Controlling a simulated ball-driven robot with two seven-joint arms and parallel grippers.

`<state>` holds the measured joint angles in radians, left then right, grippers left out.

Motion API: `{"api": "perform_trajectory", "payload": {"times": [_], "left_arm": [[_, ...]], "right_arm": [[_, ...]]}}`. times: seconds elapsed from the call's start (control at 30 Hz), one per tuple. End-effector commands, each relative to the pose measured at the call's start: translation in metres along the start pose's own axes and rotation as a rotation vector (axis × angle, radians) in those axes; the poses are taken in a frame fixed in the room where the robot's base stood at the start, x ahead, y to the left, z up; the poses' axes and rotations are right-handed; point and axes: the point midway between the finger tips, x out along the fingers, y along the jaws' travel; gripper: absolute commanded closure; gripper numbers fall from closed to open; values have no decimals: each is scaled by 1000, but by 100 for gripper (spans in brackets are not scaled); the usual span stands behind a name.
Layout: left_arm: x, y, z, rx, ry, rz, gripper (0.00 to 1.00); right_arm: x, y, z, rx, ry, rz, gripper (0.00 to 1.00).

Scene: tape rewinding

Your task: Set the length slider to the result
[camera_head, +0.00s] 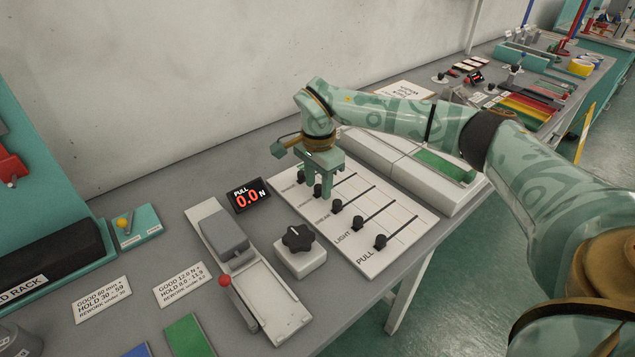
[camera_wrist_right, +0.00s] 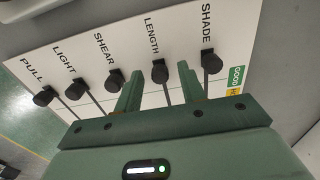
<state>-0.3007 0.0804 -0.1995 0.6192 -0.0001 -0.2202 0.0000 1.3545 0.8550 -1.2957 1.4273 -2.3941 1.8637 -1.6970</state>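The slider board (camera_head: 405,215) is a white panel with several black knobs on parallel slots. Its labels read SHADE, LENGTH, SHEAR, LIGHT and PULL in the right wrist view. The length slider knob (camera_wrist_right: 159,71) stands at the label end of its slot. My right gripper (camera_wrist_right: 160,79) is open, with one finger on each side of that knob; I cannot tell whether they touch it. In the head view my right gripper (camera_head: 318,187) is low over the board and partly hides the length knob. My left gripper is out of view.
The shade knob (camera_wrist_right: 212,61) and shear knob (camera_wrist_right: 115,79) stand close outside the fingers. A dial box (camera_head: 299,254), a pull display reading 0.0 N (camera_head: 248,195) and a grey clamp fixture (camera_head: 225,236) lie left of the board. Printed limit cards (camera_head: 102,298) lie farther left.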

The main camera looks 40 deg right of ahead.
Motion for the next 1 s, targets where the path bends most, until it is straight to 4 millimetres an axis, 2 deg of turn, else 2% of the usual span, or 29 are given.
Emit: {"api": "perform_trajectory", "payload": {"times": [0.1,0.13,0.2,0.27,0.43,0.6,0.7,0.97,1.0], "left_arm": [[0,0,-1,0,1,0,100],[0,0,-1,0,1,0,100],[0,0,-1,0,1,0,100],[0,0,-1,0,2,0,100],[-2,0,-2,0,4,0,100],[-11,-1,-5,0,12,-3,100],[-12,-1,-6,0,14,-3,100],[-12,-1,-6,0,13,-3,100],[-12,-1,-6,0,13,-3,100]], "right_arm": [[0,0,0,0,0,0,60],[0,0,0,0,0,0,66],[0,0,0,0,0,0,85],[0,0,0,-1,0,0,100],[-1,0,-3,1,1,0,100],[-4,0,-30,4,1,-1,100],[-2,0,-39,1,2,-1,100],[-1,0,-40,0,1,-1,100],[-1,0,-40,0,1,-1,80]]}}
